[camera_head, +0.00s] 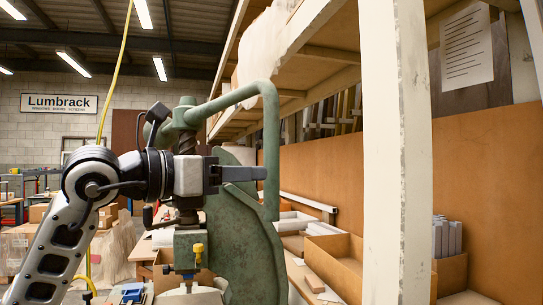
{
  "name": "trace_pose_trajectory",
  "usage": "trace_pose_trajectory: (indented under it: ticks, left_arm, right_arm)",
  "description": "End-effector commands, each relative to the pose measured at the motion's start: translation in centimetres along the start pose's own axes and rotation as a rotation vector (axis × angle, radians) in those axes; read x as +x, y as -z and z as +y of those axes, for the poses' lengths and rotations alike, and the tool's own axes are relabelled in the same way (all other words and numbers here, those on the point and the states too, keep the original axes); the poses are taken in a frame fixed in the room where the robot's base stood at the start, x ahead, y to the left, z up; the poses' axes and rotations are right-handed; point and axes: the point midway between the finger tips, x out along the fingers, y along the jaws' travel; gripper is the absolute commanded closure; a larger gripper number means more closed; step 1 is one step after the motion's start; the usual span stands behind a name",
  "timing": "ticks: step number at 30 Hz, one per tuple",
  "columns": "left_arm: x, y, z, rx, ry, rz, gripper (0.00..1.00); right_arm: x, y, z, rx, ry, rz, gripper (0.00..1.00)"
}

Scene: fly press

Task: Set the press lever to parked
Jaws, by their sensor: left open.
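The green fly press (245,235) stands in the middle of the view. Its lever (271,130) runs from the top of the screw out to the right, then bends down into a vertical handle. My left gripper (258,173) comes in from the left and points right, level with the middle of that handle. Its fingertips are at the handle's left edge. I see the fingers side-on, so the gap between them is hidden, and I cannot tell whether they touch the handle. The gripper is open. My right gripper is out of view.
A pale wooden post (397,150) and shelving (330,75) stand to the right of the press. An open cardboard box (345,265) lies at the lower right. A yellow hose hangs at the left. A Lumbrack sign (58,104) is on the back wall.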

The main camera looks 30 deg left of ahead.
Motion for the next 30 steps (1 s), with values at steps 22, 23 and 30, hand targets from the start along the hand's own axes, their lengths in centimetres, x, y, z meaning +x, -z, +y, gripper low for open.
trace_pose_trajectory:
  ticks: [22,23,30]
  left_arm:
    - [6.1,0.1,0.0,0.001,0.001,0.000,0.56]
    - [6.1,0.1,0.0,0.001,0.001,0.000,0.64]
    - [6.1,0.1,0.0,0.000,0.000,0.001,1.00]
  right_arm:
    - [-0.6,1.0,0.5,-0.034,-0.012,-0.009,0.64]
    - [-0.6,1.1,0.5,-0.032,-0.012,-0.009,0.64]
    - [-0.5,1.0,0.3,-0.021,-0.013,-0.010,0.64]
